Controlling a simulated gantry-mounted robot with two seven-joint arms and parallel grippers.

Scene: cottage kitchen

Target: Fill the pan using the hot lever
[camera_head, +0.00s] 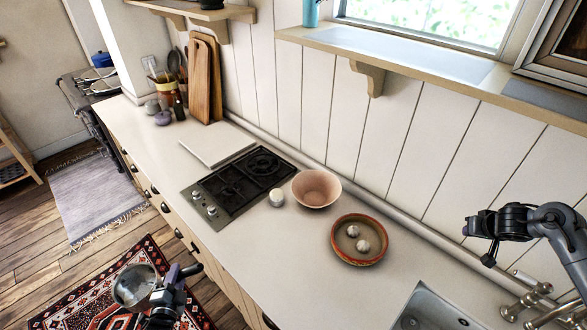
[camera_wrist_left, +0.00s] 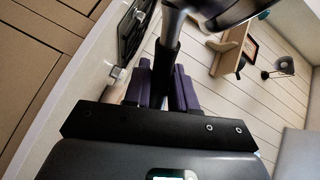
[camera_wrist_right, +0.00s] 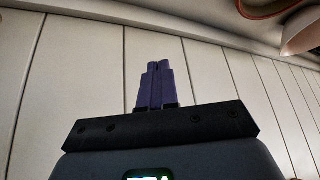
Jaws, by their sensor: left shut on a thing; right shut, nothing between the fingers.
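The metal pan (camera_head: 135,287) is at the lower left of the head view, off the counter's front edge above the patterned rug. My left gripper (camera_head: 178,280) is shut on its handle. In the left wrist view the dark handle (camera_wrist_left: 168,55) runs between the purple fingers. The tap (camera_head: 527,300) with its metal fittings stands behind the sink (camera_head: 432,311) at the lower right; I cannot tell which lever is the hot one. My right gripper (camera_head: 470,226) is shut and empty, above and behind the tap by the wall. Its closed purple fingers show in the right wrist view (camera_wrist_right: 155,85).
An orange-rimmed plate (camera_head: 341,251) holding two small round things and a pink bowl (camera_head: 317,188) stand on the counter left of the sink. A windowsill shelf (camera_head: 420,68) juts from the wall.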

